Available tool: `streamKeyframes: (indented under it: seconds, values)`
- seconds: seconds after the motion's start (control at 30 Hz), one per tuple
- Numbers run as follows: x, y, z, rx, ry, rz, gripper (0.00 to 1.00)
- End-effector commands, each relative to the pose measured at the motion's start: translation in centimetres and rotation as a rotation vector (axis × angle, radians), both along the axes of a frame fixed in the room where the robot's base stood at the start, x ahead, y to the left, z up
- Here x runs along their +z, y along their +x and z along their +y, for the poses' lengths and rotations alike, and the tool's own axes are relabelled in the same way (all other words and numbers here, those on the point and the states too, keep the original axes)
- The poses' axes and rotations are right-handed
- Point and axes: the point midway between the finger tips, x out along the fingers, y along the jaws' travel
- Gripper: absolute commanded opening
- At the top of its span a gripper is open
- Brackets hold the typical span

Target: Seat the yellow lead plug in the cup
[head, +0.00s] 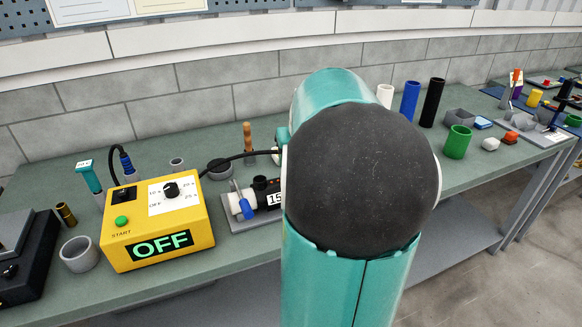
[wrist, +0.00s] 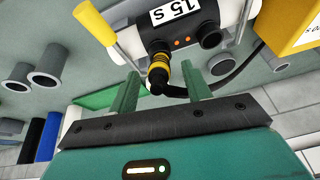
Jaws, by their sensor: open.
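The yellow lead plug (wrist: 160,72), with yellow rings and a black end, sits at the black-and-white unit (wrist: 183,38) marked 15 S in the wrist view. Its black lead curves right toward the yellow box. My gripper (wrist: 160,79) is open, with one green finger on each side of the plug; I cannot tell whether they touch it. Grey cups (wrist: 48,72) show at the left of the wrist view. A grey cup (head: 78,255) also stands left of the yellow box in the head view; which cup is meant is unclear. My arm hides the gripper and plug in the head view.
The yellow box (head: 158,228) reads OFF and has a green START button. Blue (head: 410,101) and black (head: 432,102) cylinders and a green cup (head: 457,142) stand right of my arm on the bench. A brick wall runs behind.

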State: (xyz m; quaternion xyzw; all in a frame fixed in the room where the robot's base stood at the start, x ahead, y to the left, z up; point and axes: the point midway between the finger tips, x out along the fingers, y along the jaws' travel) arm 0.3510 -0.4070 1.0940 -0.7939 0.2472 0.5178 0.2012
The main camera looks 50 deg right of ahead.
Motion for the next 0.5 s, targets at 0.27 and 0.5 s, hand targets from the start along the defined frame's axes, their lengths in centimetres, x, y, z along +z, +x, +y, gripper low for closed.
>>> streamKeyframes:
  seconds: [0.27, 0.5]
  values:
    - [-3.4, 1.1, -0.6, 0.003, 0.002, 0.001, 0.49]
    - [-3.4, 1.2, -0.6, 0.002, 0.001, 0.001, 0.47]
